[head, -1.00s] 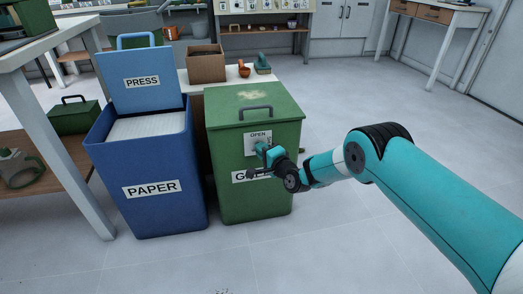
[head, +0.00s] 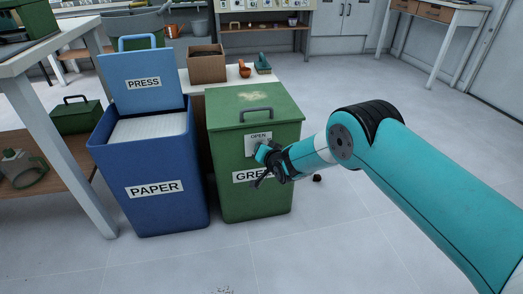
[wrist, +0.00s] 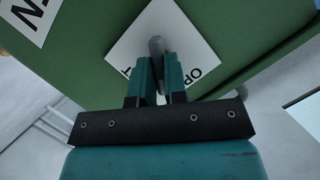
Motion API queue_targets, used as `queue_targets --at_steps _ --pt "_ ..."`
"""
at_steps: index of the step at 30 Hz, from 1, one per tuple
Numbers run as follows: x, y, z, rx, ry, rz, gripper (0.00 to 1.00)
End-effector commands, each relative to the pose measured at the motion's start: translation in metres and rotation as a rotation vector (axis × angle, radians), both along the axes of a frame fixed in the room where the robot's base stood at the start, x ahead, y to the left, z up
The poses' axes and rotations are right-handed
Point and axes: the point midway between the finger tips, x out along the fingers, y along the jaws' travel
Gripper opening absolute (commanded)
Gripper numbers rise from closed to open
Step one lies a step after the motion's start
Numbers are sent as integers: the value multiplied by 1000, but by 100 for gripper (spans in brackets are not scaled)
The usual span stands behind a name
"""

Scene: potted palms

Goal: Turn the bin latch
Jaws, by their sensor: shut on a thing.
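The green bin (head: 226,190) stands with its lid (head: 225,105) down and a dark handle on top. On its front is a white OPEN plate (head: 257,140), also in the wrist view (wrist: 193,50). The plate looks tilted in the wrist view, so my wrist is rolled relative to the bin.
A blue PAPER bin (head: 150,165) with its lid raised stands close on the left. Behind are a cardboard box (head: 207,66), a small orange pot (head: 245,71) and a green brush-like thing (head: 263,65).

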Motion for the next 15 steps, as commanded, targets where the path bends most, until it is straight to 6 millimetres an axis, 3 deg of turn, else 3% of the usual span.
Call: queue_targets --at_steps 15 --pt "-1 3 0 -420 -123 0 0"
